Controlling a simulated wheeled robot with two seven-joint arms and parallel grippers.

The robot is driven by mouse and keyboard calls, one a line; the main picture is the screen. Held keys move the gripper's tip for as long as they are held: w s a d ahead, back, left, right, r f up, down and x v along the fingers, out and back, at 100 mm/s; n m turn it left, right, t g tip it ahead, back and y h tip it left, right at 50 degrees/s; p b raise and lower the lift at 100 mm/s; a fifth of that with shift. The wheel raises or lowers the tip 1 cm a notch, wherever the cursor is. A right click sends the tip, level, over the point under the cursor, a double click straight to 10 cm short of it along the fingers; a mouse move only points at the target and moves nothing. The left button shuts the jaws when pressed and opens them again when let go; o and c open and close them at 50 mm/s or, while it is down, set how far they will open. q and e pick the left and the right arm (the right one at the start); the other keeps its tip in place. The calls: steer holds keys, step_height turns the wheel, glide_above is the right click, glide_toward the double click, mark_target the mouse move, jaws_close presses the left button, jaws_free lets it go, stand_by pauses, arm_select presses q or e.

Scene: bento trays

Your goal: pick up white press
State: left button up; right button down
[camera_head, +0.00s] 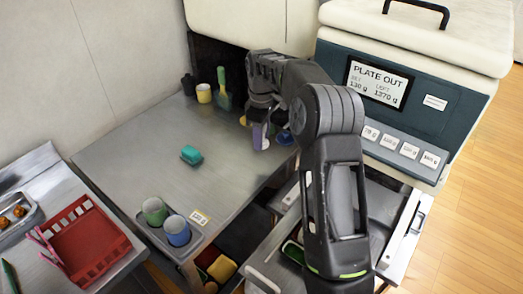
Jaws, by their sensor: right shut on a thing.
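My right gripper (262,118) is over the back part of the metal counter, its arm coming in from the lower right. It is shut on a small pale thing, the white press (265,137), which hangs at its fingertips near the counter's right edge. A narrow purple piece (257,138) shows right beside it. The arm and gripper hide much of the grip, and I cannot tell whether the press touches the counter. My left gripper is not in view.
A green scoop or brush (223,95), a yellow cup (204,94) and a dark bottle (188,84) stand at the back. Green (154,211) and blue (177,230) cups sit in front. A red basket (85,242) is left.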

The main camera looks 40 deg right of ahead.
steer(key=shift+r, duration=0.95)
